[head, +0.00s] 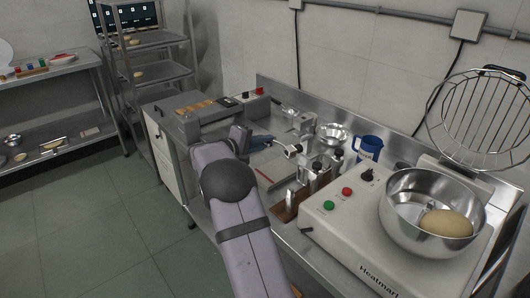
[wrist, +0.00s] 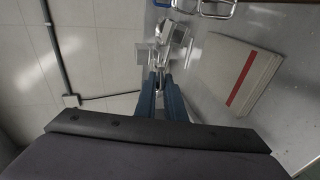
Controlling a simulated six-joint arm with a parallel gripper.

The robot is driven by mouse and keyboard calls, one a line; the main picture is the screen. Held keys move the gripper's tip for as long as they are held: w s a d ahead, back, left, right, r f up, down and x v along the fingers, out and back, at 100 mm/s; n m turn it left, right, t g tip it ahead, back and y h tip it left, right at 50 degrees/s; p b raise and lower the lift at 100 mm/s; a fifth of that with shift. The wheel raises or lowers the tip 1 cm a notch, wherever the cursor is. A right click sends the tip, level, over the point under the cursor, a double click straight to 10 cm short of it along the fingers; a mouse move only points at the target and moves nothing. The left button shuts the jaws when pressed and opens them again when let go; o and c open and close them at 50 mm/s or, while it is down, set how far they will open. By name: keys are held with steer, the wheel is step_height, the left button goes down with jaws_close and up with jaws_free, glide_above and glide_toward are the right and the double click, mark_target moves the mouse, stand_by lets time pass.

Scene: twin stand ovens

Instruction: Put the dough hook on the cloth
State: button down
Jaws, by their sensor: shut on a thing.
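My gripper (head: 268,139) has blue fingers and reaches over the steel worktop. In the wrist view the fingers (wrist: 160,78) are close together, shut on a silvery metal piece that looks like the dough hook (wrist: 158,55). In the head view the hook (head: 290,148) sticks out to the right of the fingertips. The cloth (wrist: 232,80) is pale with a red stripe and lies flat to the right of the fingers in the wrist view. In the head view the cloth (head: 278,169) lies in front of the hook, partly hidden by my arm. The hook is apart from the cloth.
A small metal bowl (head: 333,132), a blue jug (head: 369,147) and several metal-topped containers (head: 319,165) stand to the right. The mixer (head: 345,226) carries a steel bowl (head: 402,232) with dough (head: 446,223), and its wire guard (head: 478,118) is raised. A wire-handled tool lies behind.

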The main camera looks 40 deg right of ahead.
mark_target(273, 173)
steer(key=shift+r+p, duration=0.3)
steer(key=shift+r, duration=0.3)
steer(key=s+d+r+p, duration=0.25)
steer(key=r+p, duration=0.35)
steer(key=p, duration=0.3)
steer(key=shift+w+a+f+n+t+y+p, duration=0.25)
steer(key=shift+w+a+f+n+t+p, duration=0.55)
steer(key=shift+f, duration=1.95)
steer(key=shift+w+a+f+n+t+y+p, duration=0.25)
steer(key=shift+a+f+n+t, duration=0.55)
steer(key=shift+f, duration=1.9)
steer(key=shift+w+a+f+n+t+y+p, duration=0.2)
steer(key=shift+w+a+f+n+t+p, duration=0.65)
steer(key=shift+f, duration=1.9)
steer(key=shift+s+d+n, duration=0.3)
steer(key=shift+d+n, duration=0.1)
steer(key=shift+n, duration=0.15)
steer(key=c, duration=2.2)
jaws_free()
steer(key=shift+b, duration=0.3)
steer(key=shift+o, duration=0.4)
steer(key=shift+a, duration=0.1)
